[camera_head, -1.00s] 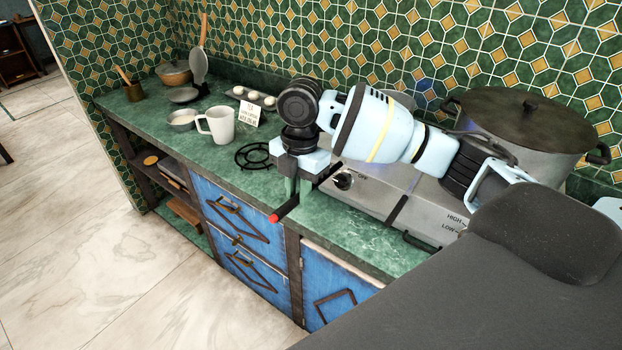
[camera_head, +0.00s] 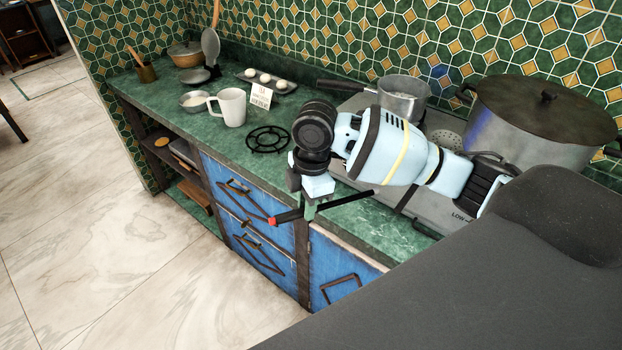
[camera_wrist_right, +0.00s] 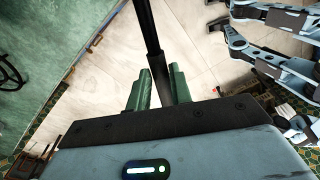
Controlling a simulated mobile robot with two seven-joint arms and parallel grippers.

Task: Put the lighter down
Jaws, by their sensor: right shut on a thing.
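The lighter (camera_head: 345,201) is a long thin black rod with a red end. My right gripper (camera_head: 308,210) is shut on it. In the head view it slants across the counter's front edge, red end at the lower left, in front of the blue drawers. In the right wrist view the black lighter (camera_wrist_right: 148,28) runs up from between the green fingers of the right gripper (camera_wrist_right: 157,88), with pale floor behind it. It appears held clear of the counter. My left gripper does not show clearly in either view.
The green counter (camera_head: 180,125) holds a white mug (camera_head: 231,107), a black burner ring (camera_head: 268,139), a small sign (camera_head: 261,96) and a tray of eggs (camera_head: 266,80). A saucepan (camera_head: 403,97) and a large lidded pot (camera_head: 530,125) stand right. Bare counter lies left of the ring.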

